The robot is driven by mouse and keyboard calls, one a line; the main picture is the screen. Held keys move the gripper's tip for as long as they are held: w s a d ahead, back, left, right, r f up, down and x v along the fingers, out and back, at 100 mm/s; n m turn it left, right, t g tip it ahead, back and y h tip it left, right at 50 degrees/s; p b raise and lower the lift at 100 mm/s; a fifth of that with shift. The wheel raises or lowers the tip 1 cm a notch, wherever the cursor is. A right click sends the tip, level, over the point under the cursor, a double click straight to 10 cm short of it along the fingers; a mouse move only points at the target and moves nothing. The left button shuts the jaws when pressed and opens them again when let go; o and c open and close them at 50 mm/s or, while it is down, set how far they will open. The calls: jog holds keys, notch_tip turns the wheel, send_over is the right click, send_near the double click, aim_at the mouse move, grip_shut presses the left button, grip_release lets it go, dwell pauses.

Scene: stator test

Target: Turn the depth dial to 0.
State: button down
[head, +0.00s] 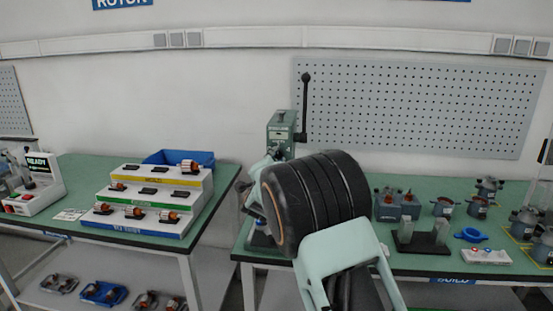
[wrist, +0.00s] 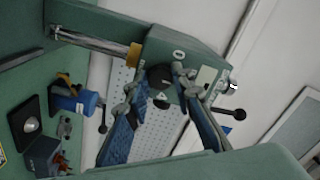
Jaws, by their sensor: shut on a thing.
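The green press (head: 281,128) stands on the right-hand table in the head view, partly hidden by my arm. In the wrist view its green head (wrist: 190,62) appears tilted. A dark round dial (wrist: 160,77), which I take for the depth dial, is on the head's face. My gripper (wrist: 158,82) has its two blue-padded fingers on either side of this dial and is shut on it.
The press lever (head: 305,90) rises above the head with a black knob. A stepped rack (head: 150,200) stands on the left table. A pegboard (head: 420,105) is behind.

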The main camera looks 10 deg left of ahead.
dwell(0.3)
jog(key=n+p, duration=0.1)
jog(key=n, duration=0.4)
jog(key=shift+n, duration=0.4)
jog(key=n+p, duration=0.1)
jog(key=n, duration=0.4)
jog(key=shift+n+p, duration=0.3)
jog(key=shift+n, duration=0.1)
jog(key=shift+d+f+n, duration=0.1)
jog(key=shift+n, duration=0.2)
jog(key=c, duration=1.7)
grip_release()
